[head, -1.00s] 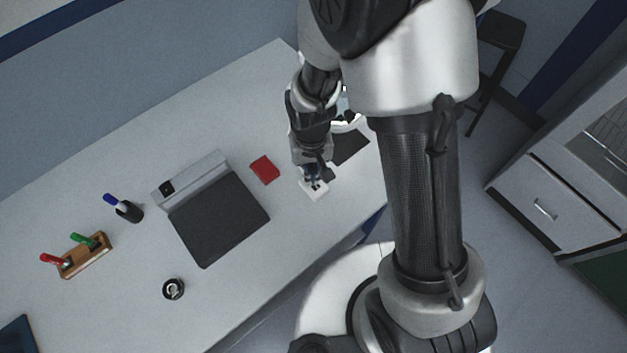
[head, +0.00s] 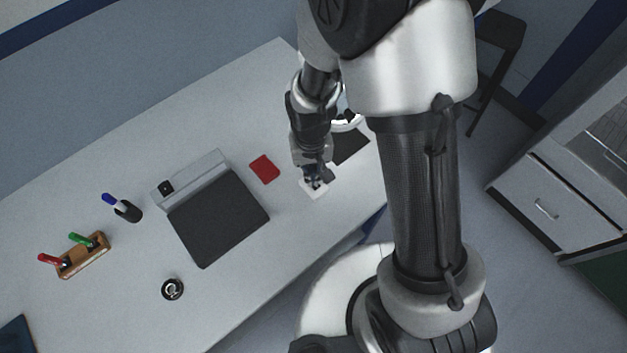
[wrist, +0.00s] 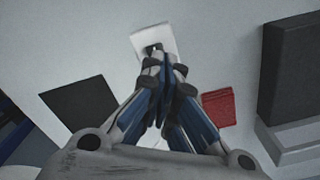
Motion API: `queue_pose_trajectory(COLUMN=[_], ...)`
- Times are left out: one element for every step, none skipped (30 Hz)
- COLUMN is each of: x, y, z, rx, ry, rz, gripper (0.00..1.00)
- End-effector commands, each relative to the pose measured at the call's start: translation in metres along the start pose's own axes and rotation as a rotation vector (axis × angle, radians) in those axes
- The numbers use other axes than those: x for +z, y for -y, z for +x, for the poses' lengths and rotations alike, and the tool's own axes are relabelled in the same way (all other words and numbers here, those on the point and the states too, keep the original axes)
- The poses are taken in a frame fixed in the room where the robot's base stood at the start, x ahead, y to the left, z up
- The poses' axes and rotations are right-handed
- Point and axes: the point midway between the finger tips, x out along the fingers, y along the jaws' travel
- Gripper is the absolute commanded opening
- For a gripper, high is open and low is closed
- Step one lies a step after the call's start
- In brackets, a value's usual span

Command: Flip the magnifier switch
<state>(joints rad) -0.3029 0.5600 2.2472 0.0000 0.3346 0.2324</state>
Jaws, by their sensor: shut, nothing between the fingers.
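A white switch plate (head: 316,192) lies on the table near its right front edge. In the wrist view the white plate (wrist: 152,40) shows at the top middle, with a small dark rocker (wrist: 151,49) partly hidden behind my fingertips. My gripper (head: 316,180) is over the plate, shut with nothing between its fingers. In the wrist view my gripper (wrist: 160,62) has its tips together at the plate's lower part; I cannot tell whether they touch the rocker. The magnifier's bright ring (head: 347,121) is partly hidden behind my arm.
A dark mat (head: 351,147) lies under the ring. A red block (head: 264,169) lies left of the plate, beside a large dark grey-topped device (head: 218,217). A pen cup (head: 127,210), a wooden marker holder (head: 84,256) and a round black item (head: 172,289) stand farther left.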

Motion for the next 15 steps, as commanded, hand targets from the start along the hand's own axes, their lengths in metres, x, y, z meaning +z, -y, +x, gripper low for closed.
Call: queue_pose_trajectory(x=[0.0000,0.0000,0.0000,0.0000,0.0000,0.0000,0.0000,0.0000,0.0000,0.0000,0.0000,0.0000,0.0000,0.0000,0.0000], y=[0.0000,0.0000,0.0000,0.0000,0.0000,0.0000,0.0000,0.0000,0.0000,0.0000,0.0000,0.0000,0.0000,0.0000,0.0000], z=[0.0014,0.0019,0.0024,0.0029,0.0033,0.0039,0.0044,0.0048,0.0054,0.0059,0.0063,0.0069,0.0074,0.0078,0.0084], rx=[0.000,0.000,0.000,0.000,0.000,0.000,0.000,0.000,0.000,0.000,0.000,0.000,0.000,0.000,0.000], ry=[0.000,0.000,0.000,0.000,0.000,0.000,0.000,0.000,0.000,0.000,0.000,0.000,0.000,0.000,0.000], rz=[0.000,0.000,0.000,0.000,0.000,0.000,0.000,0.000,0.000,0.000,0.000,0.000,0.000,0.000,0.000], gripper=[0.00,0.00,0.00,0.00,0.00,0.00,0.00,0.00,0.00,0.00,0.00,0.00,0.00,0.00,0.00])
